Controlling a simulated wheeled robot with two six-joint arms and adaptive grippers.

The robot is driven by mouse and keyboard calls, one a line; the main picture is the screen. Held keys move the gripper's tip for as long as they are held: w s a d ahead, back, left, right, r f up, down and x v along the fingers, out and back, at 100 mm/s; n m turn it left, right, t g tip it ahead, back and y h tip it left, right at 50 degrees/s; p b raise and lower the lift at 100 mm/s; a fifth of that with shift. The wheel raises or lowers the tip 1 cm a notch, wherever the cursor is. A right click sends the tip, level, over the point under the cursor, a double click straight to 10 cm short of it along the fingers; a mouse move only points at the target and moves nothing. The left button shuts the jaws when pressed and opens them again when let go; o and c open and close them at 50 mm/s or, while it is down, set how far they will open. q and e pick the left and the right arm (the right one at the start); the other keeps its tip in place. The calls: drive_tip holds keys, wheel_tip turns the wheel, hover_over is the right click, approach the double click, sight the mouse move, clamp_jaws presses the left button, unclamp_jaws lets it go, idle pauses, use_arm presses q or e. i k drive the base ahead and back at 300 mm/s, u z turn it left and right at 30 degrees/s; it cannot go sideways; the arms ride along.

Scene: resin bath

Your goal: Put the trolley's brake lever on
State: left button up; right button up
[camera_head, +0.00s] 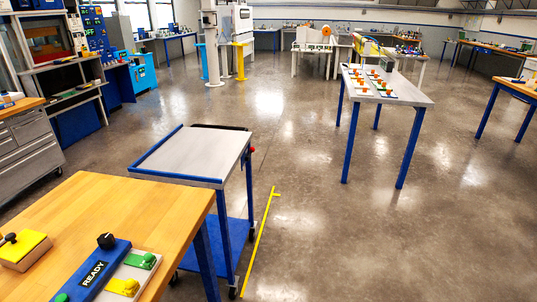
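The trolley (192,153) stands on the floor left of centre, with a grey top, blue edging and blue legs on black castors. A blue lower shelf (213,240) shows beneath its top. A small red part (251,149) shows at the trolley's far right side; it may be the brake lever, but it is too small to tell its position. A dark bar (220,127) runs along the trolley's far end. Neither of my grippers is in view.
A wooden bench (125,218) fills the lower left and hides part of the trolley. It carries a blue READY panel (92,275) and a yellow block (25,248). A yellow floor line (259,240) lies right of the trolley. The floor between it and a grey table (405,92) is clear.

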sight(252, 149)
drive_tip(key=z, duration=0.7)
drive_tip(key=i, duration=1.15)
drive_tip(key=z, duration=0.55)
drive_tip(key=i, duration=1.2)
drive_tip(key=u, duration=0.8)
drive_tip(key=i, duration=0.8)
drive_tip(key=u, duration=0.5)
